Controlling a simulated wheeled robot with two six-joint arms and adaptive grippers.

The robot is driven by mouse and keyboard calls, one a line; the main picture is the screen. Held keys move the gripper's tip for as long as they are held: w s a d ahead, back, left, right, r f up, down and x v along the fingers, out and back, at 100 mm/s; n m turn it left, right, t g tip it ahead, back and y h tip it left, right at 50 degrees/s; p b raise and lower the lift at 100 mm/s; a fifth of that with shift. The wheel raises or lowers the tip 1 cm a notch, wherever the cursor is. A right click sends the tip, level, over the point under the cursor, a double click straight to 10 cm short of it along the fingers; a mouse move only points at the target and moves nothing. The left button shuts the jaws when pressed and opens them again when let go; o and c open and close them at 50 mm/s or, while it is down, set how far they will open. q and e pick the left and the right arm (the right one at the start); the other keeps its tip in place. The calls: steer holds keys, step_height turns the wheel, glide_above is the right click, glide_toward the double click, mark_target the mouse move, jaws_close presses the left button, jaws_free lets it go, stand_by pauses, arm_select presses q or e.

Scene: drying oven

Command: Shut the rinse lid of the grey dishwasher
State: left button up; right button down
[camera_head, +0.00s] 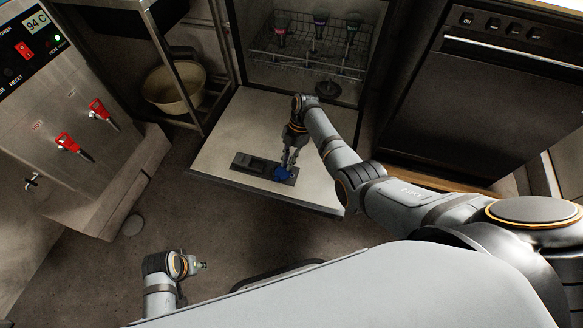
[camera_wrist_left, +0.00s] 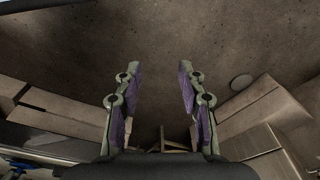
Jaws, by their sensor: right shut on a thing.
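The grey dishwasher stands open with its door (camera_head: 235,120) folded down flat. A dark dispenser panel (camera_head: 256,166) is set in the inner face of the door. The small blue rinse lid (camera_head: 283,174) is at the panel's right end. My right gripper (camera_head: 287,166) reaches down onto it and is shut on it. The fingers partly cover the lid, and I cannot tell its exact angle. My left gripper (camera_head: 203,266) is low in front of the door, away from it. In the left wrist view its fingers (camera_wrist_left: 160,82) are apart with nothing between them.
A rack (camera_head: 305,60) with several glasses is inside the dishwasher. A dark oven-like appliance (camera_head: 470,90) stands to the right. A steel dispenser with red taps (camera_head: 70,143) stands left, near a shelf with a bowl (camera_head: 172,90). Floor before the door is clear.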

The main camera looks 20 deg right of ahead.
steer(key=shift+w+a+f+n+b, duration=0.3)
steer(key=shift+w+n+b, duration=0.1)
steer(key=shift+n+b, duration=0.35)
steer(key=shift+w+a+r+n+g+h+b, duration=0.1)
steer(key=shift+w+a+n+g+h+b, duration=0.15)
steer(key=shift+n+g+b, duration=0.3)
arm_select(q)
steer(key=shift+t+h, duration=0.4)
steer(key=shift+t, duration=0.2)
steer(key=shift+d+r+b, duration=0.25)
steer(key=shift+d+r, duration=0.4)
steer(key=shift+r, duration=0.2)
steer(key=shift+d+r+b, duration=0.25)
steer(key=shift+d+r, duration=0.35)
steer(key=shift+r, duration=0.25)
arm_select(e)
steer(key=shift+w+a+r+n+h, duration=0.15)
steer(key=shift+a+n+h, duration=0.2)
steer(key=shift+n, duration=0.45)
steer(key=c, duration=1.4)
jaws_free()
